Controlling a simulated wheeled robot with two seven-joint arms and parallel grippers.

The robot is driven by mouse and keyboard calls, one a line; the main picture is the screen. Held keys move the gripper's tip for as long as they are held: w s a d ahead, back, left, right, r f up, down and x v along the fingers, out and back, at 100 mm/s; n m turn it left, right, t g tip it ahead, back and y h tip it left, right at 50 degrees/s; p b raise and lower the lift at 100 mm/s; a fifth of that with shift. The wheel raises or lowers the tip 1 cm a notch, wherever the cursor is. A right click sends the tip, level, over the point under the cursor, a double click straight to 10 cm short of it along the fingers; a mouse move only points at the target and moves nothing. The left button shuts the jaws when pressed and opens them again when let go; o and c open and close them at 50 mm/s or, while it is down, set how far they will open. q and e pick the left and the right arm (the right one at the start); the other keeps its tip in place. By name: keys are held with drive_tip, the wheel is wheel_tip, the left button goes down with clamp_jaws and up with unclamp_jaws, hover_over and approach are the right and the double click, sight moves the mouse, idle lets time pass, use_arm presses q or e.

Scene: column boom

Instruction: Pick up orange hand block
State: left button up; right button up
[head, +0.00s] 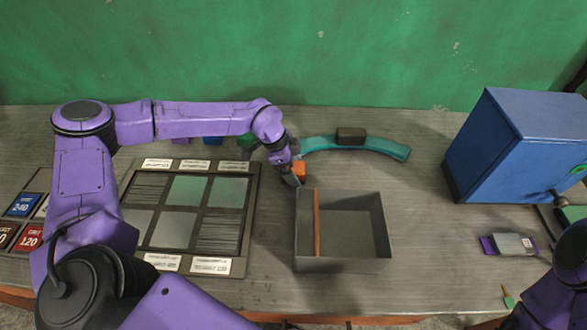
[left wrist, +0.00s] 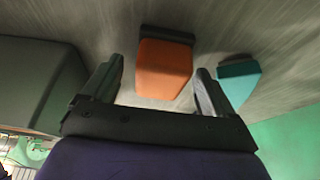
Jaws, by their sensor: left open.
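The orange hand block (head: 299,171) stands on the table just behind the grey bin, mostly covered by my left gripper in the head view. In the left wrist view the orange block (left wrist: 164,68) has a dark strip along its far edge and lies between and slightly beyond the fingertips. My left gripper (head: 294,176) is open, with one finger on each side of the block; the wrist view shows both fingers (left wrist: 157,84) apart from it. My right gripper is not in view; only part of my right arm shows at the lower right.
A grey bin (head: 383,222) with an orange divider stands in front of the block. A teal curved piece (head: 385,149) with a brown block (head: 351,135) lies behind. A framed panel (head: 247,215) is left, a blue cabinet (head: 520,150) right.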

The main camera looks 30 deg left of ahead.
sight(298, 166)
use_arm(q)
drive_tip(key=c, duration=1.1)
drive_tip(key=shift+c, duration=0.2)
drive_tip(key=shift+w+r, duration=0.1)
drive_tip(key=shift+r, duration=0.15)
wheel_tip(298, 166, up, 3)
drive_tip(key=shift+f+b, duration=0.15)
drive_tip(key=shift+b, duration=0.3)
drive_tip(key=s+r+b, duration=0.4)
drive_tip(key=s+r, duration=0.6)
drive_tip(key=s, duration=0.4)
drive_tip(key=shift+a, duration=0.35)
